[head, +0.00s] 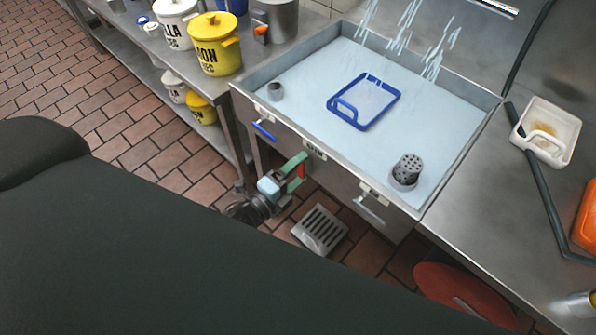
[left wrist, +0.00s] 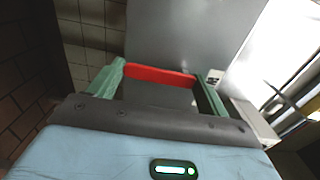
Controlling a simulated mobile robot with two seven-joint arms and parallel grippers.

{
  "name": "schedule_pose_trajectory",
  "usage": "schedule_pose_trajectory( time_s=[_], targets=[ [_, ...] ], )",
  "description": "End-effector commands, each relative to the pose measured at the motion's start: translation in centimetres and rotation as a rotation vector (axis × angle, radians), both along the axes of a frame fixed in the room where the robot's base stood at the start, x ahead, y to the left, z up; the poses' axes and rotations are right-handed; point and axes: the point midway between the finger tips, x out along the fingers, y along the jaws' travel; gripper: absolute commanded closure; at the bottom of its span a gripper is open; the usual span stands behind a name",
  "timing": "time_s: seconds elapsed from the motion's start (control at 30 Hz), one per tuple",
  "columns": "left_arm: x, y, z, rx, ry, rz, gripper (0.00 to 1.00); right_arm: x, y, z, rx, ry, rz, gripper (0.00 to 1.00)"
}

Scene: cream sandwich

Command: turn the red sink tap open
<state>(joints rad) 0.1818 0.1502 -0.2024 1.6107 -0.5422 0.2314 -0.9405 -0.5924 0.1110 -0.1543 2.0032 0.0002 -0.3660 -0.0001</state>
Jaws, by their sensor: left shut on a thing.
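The red sink tap (head: 301,171) is a short red lever at the front of the sink, under a small label. My left gripper (head: 297,172) is at it, with its green fingers on either side of the lever. In the left wrist view the red tap (left wrist: 160,75) spans between the two green fingertips, and the gripper (left wrist: 162,83) is shut on it. The fingers and hand hide part of the lever and its mount. My right gripper is not in view.
The sink (head: 285,75) holds water, a blue-rimmed tray (head: 335,104) and a perforated strainer (head: 407,168). Streaks of water fall at the back. A blue handle (head: 264,130) and a pale handle (head: 369,208) flank the tap. A floor drain (head: 320,229) lies below.

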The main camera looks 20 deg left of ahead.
Motion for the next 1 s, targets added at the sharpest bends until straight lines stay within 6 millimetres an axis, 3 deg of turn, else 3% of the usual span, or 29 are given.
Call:
schedule_pose_trajectory(
  time_s=[0.43, 0.47, 0.6, 0.87, 1.0],
  targets=[
    [0.0, 0.1, -0.1, 0.016, -0.003, 0.001, 0.63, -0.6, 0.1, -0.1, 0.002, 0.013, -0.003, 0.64],
    [0.0, 0.1, -0.1, 0.017, -0.003, 0.001, 0.18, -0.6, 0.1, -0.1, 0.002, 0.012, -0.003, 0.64],
    [0.0, 0.1, -0.1, 0.014, -0.003, 0.001, 0.0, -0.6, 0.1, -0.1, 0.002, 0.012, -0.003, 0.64],
    [-0.2, 0.1, -0.1, 0.011, -0.003, 0.0, 0.0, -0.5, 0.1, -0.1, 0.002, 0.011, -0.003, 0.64],
    [-1.5, 0.6, -0.2, 0.012, 0.0, 0.001, 0.0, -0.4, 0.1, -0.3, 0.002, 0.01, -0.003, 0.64]
  ],
)
